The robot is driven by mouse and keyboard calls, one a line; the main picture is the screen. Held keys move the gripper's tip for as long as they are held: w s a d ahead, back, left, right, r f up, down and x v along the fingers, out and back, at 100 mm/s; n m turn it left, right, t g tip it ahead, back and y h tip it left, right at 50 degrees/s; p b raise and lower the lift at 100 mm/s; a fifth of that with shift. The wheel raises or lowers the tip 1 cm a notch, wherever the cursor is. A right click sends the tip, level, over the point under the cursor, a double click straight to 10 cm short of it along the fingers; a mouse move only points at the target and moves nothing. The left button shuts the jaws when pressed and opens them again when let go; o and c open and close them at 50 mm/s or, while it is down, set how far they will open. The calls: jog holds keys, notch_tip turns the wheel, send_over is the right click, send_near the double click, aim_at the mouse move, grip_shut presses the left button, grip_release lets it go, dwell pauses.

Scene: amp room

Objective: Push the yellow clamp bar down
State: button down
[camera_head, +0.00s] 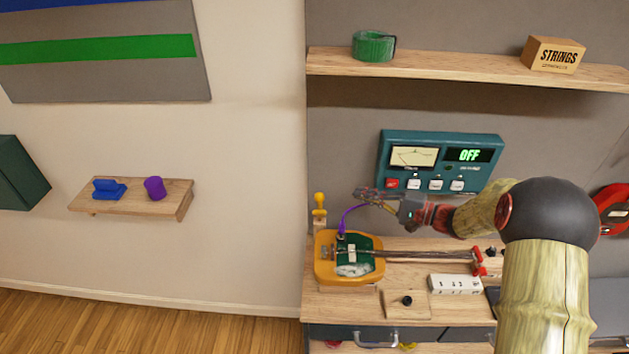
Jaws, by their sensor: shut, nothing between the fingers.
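A yellow upright piece with a round knob (319,201), which appears to be the clamp bar, stands at the left end of the workbench. It is behind and left of a yellow-orange round-cornered base (322,272) holding a dark green plate. My gripper (362,194) reaches in from the right, above the bench. It is shut and empty, its fingertips pointing left toward the yellow piece with a gap between them.
A teal meter panel (440,140) reading OFF is on the wall behind my gripper. A long dark neck-like bar (425,255) runs right from the base to a red clamp (479,262). A white block (455,284) and a wooden block with a black knob (407,304) sit in front.

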jog(key=shift+s+d+r+n, duration=0.15)
jog(key=shift+s+r+n, duration=0.05)
jog(key=shift+r+n, duration=0.35)
jog(key=a, duration=0.9)
jog(key=shift+w+a, duration=0.2)
jog(key=shift+w, duration=0.1)
jog(key=shift+s+f+b, duration=0.1)
jog(key=shift+f+b, duration=0.05)
jog(key=shift+b, duration=0.2)
